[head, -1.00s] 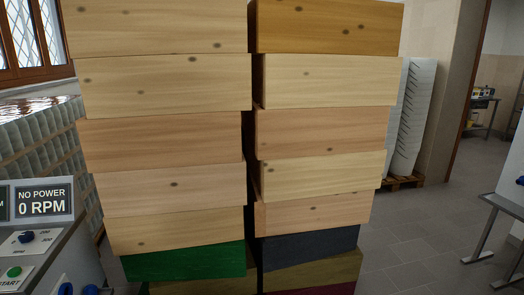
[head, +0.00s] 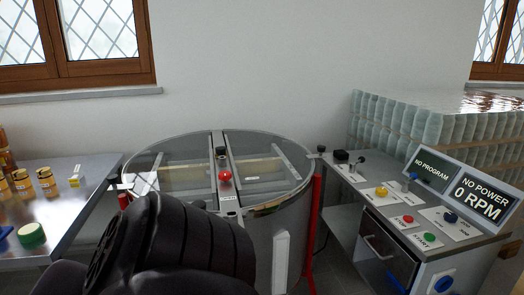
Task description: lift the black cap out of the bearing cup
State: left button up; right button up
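A large round steel drum (head: 262,235) with clear lid halves stands in the middle of the head view. A crossbar (head: 222,172) runs over its top. A small black piece (head: 221,151) sits on the far part of this bar, with a red knob (head: 225,176) nearer to me. I cannot tell whether the black piece is the black cap, and no bearing cup can be made out. My dark arm covers the drum's near left side. Neither gripper is in view.
A control console (head: 385,215) reading "NO POWER 0 RPM" stands at right, with stacked glass jars (head: 420,125) behind. A red post (head: 314,225) stands beside the drum.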

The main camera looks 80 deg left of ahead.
aim_at(221, 150)
jog(key=u, duration=2.75)
jog(key=j+u, duration=0.4)
jog(key=j, duration=1.3)
jog(key=i, duration=0.05)
